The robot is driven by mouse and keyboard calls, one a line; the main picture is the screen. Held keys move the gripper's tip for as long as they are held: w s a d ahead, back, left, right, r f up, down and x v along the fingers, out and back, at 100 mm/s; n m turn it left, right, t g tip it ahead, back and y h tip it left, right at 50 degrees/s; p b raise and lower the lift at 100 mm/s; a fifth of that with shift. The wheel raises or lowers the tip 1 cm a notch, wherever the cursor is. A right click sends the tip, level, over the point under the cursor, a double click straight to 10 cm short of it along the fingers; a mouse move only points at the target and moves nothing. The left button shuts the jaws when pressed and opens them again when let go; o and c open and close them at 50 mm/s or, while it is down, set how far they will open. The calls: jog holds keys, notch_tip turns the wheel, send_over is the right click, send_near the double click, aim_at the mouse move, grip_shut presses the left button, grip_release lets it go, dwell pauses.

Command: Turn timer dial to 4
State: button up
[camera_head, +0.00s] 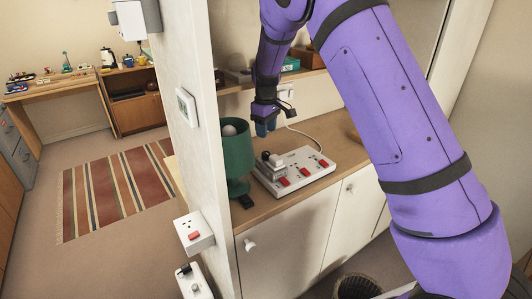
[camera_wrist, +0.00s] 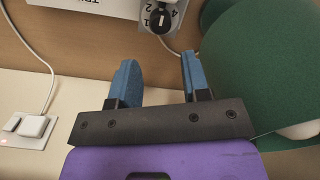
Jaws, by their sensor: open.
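In the head view my gripper (camera_head: 264,127) hangs above the back of a white multi-socket block (camera_head: 312,171), which carries dark plugs or knobs.
A green lamp (camera_head: 236,150) stands close left of the block, and its shade (camera_wrist: 265,65) fills the right of the wrist view. A white cable (camera_head: 305,136) runs behind the block. The wooden counter (camera_head: 262,214) has a bare strip in front. A wall edge stands at left.

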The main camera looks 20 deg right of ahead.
aim_at(266, 153)
notch_tip(266, 153, down, 10)
jog(key=shift+r, duration=0.25)
jog(key=shift+c, duration=0.4)
jog(key=c, duration=0.6)
